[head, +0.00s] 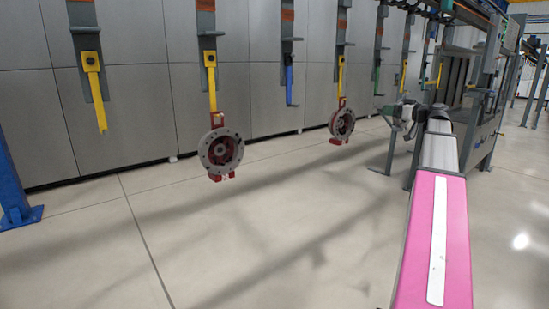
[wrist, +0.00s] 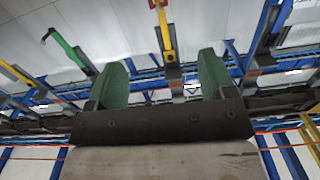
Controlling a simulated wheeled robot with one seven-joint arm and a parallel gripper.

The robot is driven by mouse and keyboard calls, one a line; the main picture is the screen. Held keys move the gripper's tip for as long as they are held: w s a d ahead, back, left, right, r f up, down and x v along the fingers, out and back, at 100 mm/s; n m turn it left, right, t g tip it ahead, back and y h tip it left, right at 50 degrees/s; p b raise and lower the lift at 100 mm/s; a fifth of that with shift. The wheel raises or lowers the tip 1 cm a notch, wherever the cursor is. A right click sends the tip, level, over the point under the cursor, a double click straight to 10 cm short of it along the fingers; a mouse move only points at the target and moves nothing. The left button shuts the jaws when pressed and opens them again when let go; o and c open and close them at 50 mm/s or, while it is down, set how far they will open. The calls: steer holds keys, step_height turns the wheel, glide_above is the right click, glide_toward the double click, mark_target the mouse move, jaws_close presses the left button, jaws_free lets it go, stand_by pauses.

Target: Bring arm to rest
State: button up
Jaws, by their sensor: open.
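My gripper (wrist: 163,80) shows in the wrist view with its two green fingers apart and nothing between them. Beyond the fingers, a yellow hook (wrist: 166,35) hangs near the middle and a green hook (wrist: 66,45) hangs at the left. In the head view my arm reaches forward on the right, and its far end is small near the conveyor frame; the fingers are hard to make out there.
A red-and-grey round part (head: 221,152) hangs from a yellow hook (head: 211,80), and a similar part (head: 342,123) hangs farther back. An empty yellow hook (head: 94,90) and a blue hook (head: 289,80) hang nearby. A grey machine frame (head: 470,90) stands right. The floor (head: 270,230) is clear.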

steer(key=s+a+f+m+g+h, duration=0.1)
steer(key=s+a+f+g, duration=0.15)
steer(key=a+f, duration=0.6)
steer(key=s+a+f+m+g+h, duration=0.2)
steer(key=a+f+g, duration=0.15)
steer(key=f, duration=1.05)
steer(key=s+a+f+m+g+h, duration=0.1)
steer(key=s+a+f+g, duration=0.1)
steer(key=a+f, duration=0.7)
steer(key=s+a+f+m+g+h, duration=0.1)
steer(key=s+a+f+g+h, duration=0.2)
steer(key=s+f, duration=0.7)
steer(key=s+a+f+m+g+h, duration=0.2)
steer(key=s+a+f+h, duration=0.1)
steer(key=s+f, duration=0.7)
step_height(320, 180, down, 4)
steer(key=shift+a+r+g+h, duration=0.15)
steer(key=shift+a+g+h, duration=0.25)
steer(key=shift+a, duration=0.2)
steer(key=shift+s, duration=0.1)
